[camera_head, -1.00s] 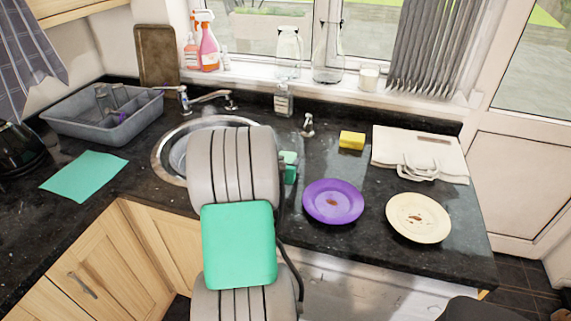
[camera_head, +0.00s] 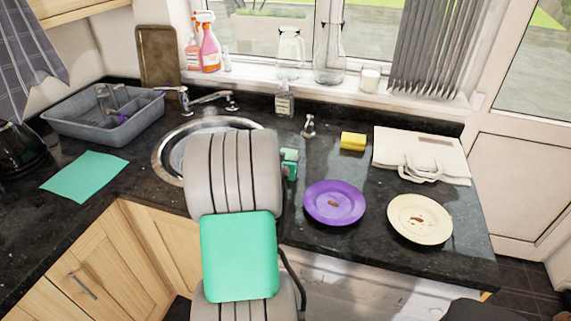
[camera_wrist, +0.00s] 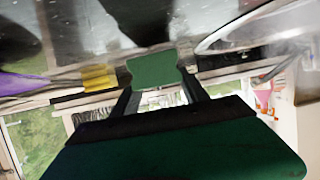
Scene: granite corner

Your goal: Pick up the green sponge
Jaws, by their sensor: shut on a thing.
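The green sponge (camera_wrist: 153,71) is held between the two dark fingers of my gripper (camera_wrist: 156,78) in the wrist view. My gripper is shut on it. In the head view only part of the sponge (camera_head: 290,155) shows, just right of my grey arm and beside the sink. My arm hides most of the gripper there. Whether the sponge is clear of the counter is hard to tell.
A purple plate (camera_head: 334,203) and a cream plate (camera_head: 419,219) lie to the right, each with a brown bit on it. A yellow sponge (camera_head: 353,141), a soap bottle (camera_head: 284,101) and a folded white bag (camera_head: 421,152) stand behind. The sink (camera_head: 164,157) is partly behind my arm.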

